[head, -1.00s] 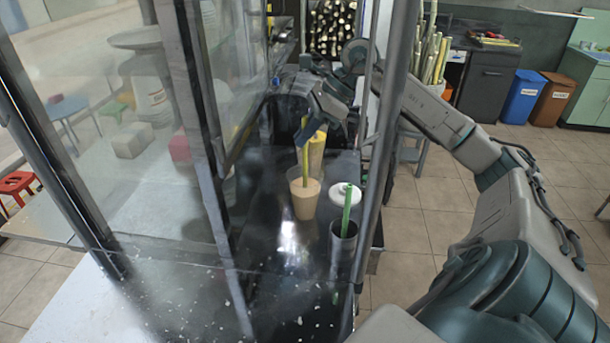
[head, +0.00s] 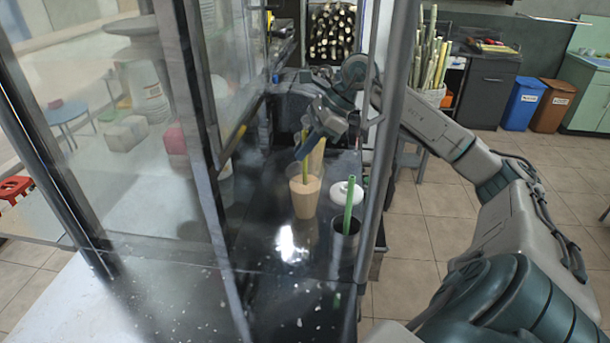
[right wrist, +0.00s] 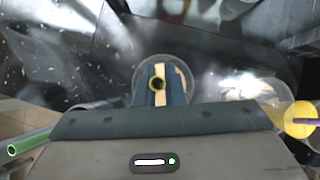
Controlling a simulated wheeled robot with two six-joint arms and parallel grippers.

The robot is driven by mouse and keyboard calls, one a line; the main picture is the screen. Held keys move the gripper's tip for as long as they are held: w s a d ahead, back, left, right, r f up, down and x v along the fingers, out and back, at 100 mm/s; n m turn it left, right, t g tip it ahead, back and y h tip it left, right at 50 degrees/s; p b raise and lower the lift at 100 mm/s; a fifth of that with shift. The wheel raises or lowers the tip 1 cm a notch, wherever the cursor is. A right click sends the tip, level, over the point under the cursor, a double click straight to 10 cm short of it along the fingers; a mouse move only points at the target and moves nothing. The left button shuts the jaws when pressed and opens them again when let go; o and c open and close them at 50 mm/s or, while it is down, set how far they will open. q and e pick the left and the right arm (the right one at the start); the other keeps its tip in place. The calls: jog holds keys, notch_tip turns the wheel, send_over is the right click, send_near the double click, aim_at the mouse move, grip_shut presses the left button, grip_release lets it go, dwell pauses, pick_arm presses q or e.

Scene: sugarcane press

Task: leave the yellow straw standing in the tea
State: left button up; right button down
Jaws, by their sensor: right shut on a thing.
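The clear cup of milky tea (head: 305,200) stands on the dark counter in the head view. The yellow straw (head: 305,172) is upright, its lower part inside the cup; whether it touches the bottom is hidden. My right gripper (head: 303,152) is above the cup, fingers pointing down, shut on the straw. My left gripper is not in view.
A dark metal cup with a green straw (head: 348,196) and a white lid (head: 343,191) stand right of the tea. A glass-paneled frame rises on the left and a post (head: 388,130) on the right.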

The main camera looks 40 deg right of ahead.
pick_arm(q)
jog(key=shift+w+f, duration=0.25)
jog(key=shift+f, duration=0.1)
pick_arm(e)
jog(key=shift+f, duration=0.45)
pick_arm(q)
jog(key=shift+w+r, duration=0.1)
pick_arm(e)
jog(key=c, duration=1.5)
grip_release()
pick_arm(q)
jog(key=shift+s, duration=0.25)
pick_arm(e)
jog(key=shift+o, duration=0.2)
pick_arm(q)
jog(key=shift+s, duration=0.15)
